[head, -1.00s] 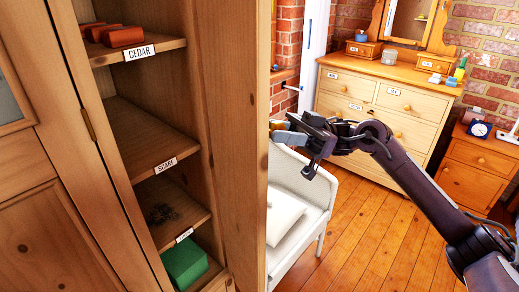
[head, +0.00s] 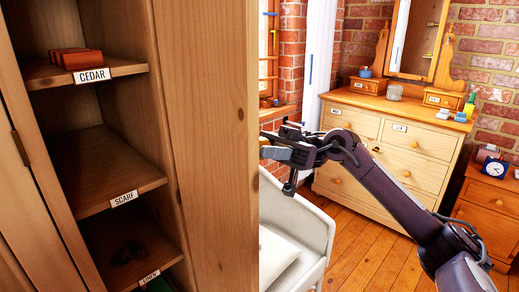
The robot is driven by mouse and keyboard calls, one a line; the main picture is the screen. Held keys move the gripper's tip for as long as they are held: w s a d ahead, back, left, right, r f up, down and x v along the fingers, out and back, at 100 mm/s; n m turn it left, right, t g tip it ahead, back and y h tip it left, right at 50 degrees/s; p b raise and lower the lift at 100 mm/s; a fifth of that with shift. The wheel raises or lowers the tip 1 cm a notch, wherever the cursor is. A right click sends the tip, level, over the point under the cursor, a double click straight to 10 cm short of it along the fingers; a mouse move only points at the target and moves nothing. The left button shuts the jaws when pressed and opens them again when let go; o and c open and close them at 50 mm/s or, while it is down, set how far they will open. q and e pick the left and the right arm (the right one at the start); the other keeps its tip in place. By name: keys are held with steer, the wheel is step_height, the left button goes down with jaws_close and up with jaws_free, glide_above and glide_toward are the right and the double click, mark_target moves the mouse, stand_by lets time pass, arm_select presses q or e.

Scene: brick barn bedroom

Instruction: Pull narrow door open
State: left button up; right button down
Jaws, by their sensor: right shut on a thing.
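The narrow door (head: 212,130) of the wooden wardrobe stands open, with its plain inner face towards me in the middle of the head view. Its free edge runs down the picture just left of my right gripper (head: 272,150). The right gripper is at the far, outer side of the door, by that edge, and is shut. The door hides its fingertips and the outer face, so the part it grips, likely the handle, cannot be seen. My left gripper is not in view.
The open compartment has labelled shelves with red-brown cedar blocks (head: 75,59) and a dark item (head: 128,252). Beyond the door are a white seat or bed with a cushion (head: 275,258), a dresser (head: 400,125) and a nightstand (head: 488,205). Wooden floor (head: 375,262) shows between.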

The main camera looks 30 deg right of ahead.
steer(key=c, duration=1)
jaws_free()
steer(key=shift+d+f, duration=0.1)
steer(key=shift+f, duration=0.05)
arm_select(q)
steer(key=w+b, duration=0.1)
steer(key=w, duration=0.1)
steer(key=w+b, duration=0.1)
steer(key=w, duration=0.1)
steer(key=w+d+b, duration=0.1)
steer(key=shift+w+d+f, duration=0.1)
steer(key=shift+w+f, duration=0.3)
arm_select(e)
steer(key=v, duration=0.7)
steer(key=shift+d, duration=0.25)
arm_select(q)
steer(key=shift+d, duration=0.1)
arm_select(e)
steer(key=shift+w, duration=0.1)
